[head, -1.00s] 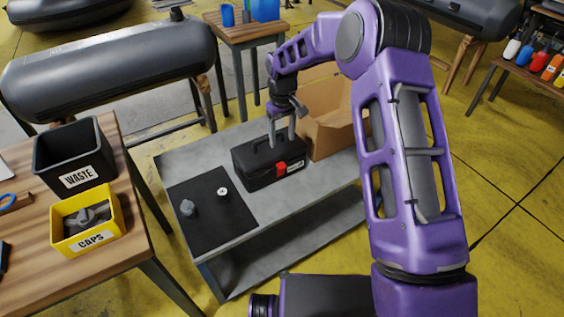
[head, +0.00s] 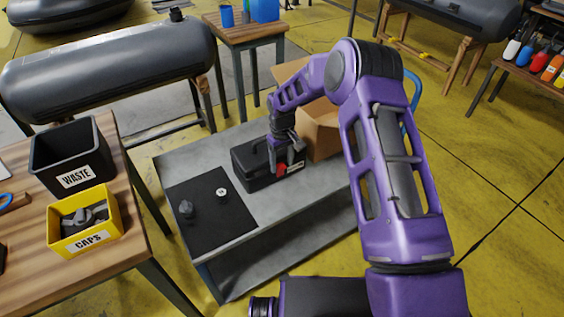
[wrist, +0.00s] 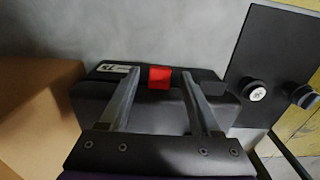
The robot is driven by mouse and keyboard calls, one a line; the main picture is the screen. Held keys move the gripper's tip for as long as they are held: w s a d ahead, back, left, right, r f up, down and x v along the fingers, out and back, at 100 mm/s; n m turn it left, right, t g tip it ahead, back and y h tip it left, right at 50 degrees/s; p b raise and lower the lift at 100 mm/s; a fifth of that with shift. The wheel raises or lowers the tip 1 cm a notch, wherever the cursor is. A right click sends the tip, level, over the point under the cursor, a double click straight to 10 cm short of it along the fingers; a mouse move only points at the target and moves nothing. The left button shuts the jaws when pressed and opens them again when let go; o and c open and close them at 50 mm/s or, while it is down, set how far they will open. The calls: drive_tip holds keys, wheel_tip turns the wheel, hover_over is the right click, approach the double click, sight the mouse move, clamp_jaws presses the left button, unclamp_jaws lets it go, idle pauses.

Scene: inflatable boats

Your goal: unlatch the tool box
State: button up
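The black tool box (head: 256,172) stands shut on the grey workbench (head: 258,204). Its red latch (head: 282,169) is on its front side, and shows in the wrist view as a red patch (wrist: 159,77) beside a white label. My gripper (head: 290,163) is at the tool box's front, close to the latch. In the wrist view its two fingers (wrist: 160,80) are spread apart, with the red latch between them. Nothing is seen held. Whether a fingertip touches the box or latch cannot be told.
A cardboard box (head: 318,138) stands right beside the tool box. A black mat (head: 210,232) with a dark knob and a small round white-topped piece lies to the left. A wooden table at left holds a waste bin (head: 50,160) and a yellow caps bin (head: 117,212).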

clamp_jaws()
drive_tip(key=s+d+f+t+y+b, duration=0.1)
drive_tip(key=t, duration=0.1)
drive_tip(key=s+d+f+t+y+b, duration=0.1)
drive_tip(key=s+t+y+b, duration=0.1)
drive_tip(key=s+d+f+t+y+b, duration=0.1)
drive_tip(key=t, duration=0.2)
drive_tip(key=shift+s+f+y, duration=0.15)
drive_tip(key=shift+y, duration=0.25)
drive_tip(key=shift+s+d+f+t+y, duration=0.15)
drive_tip(key=shift+f+t+y, duration=0.35)
drive_tip(key=shift+t, duration=0.25)
drive_tip(key=shift+s+f+t+y, duration=0.15)
drive_tip(key=shift+f+t+y, duration=0.3)
drive_tip(key=shift+t, duration=0.3)
drive_tip(key=shift+r, duration=0.1)
